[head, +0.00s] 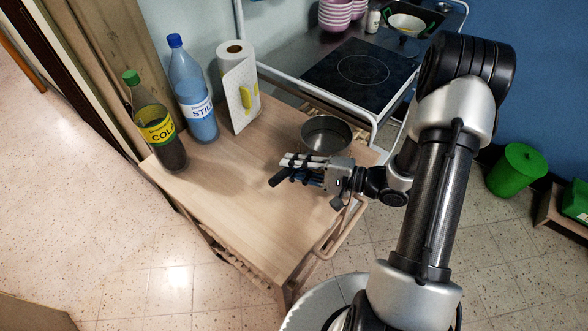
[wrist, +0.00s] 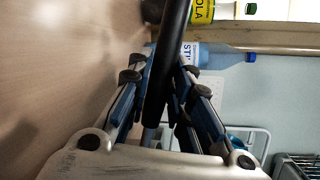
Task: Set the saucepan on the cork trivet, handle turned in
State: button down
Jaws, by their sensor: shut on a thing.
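The saucepan (head: 326,135) is a round grey metal pot, upright near the right end of the wooden table. Its black handle (head: 279,178) points toward the lower left in the head view. My gripper (head: 292,168) is shut on this handle, beside the pot's near side. In the wrist view the handle (wrist: 168,50) runs between the fingers (wrist: 163,78). I cannot tell whether the pot's base touches the table, as the gripper hides part of it. I cannot make out the cork trivet in either view.
The wooden table (head: 225,190) is clear at its middle and front. A cola bottle (head: 160,135), a blue water bottle (head: 192,95) and a paper towel roll (head: 237,75) stand along its back left. A black hob (head: 360,68) lies beyond a white rail.

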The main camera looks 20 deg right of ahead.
jog(key=shift+r, duration=0.1)
jog(key=c, duration=1.5)
grip_release()
jog(key=shift+o, duration=0.2)
jog(key=shift+f, duration=0.2)
jog(key=shift+r, duration=0.15)
jog(key=shift+s+d+r, duration=0.1)
jog(key=shift+s+d, duration=0.05)
jog(key=shift+d, duration=0.1)
jog(key=p+v, duration=0.3)
jog(key=v, duration=0.8)
jog(key=shift+d, duration=0.2)
jog(key=shift+s, duration=0.2)
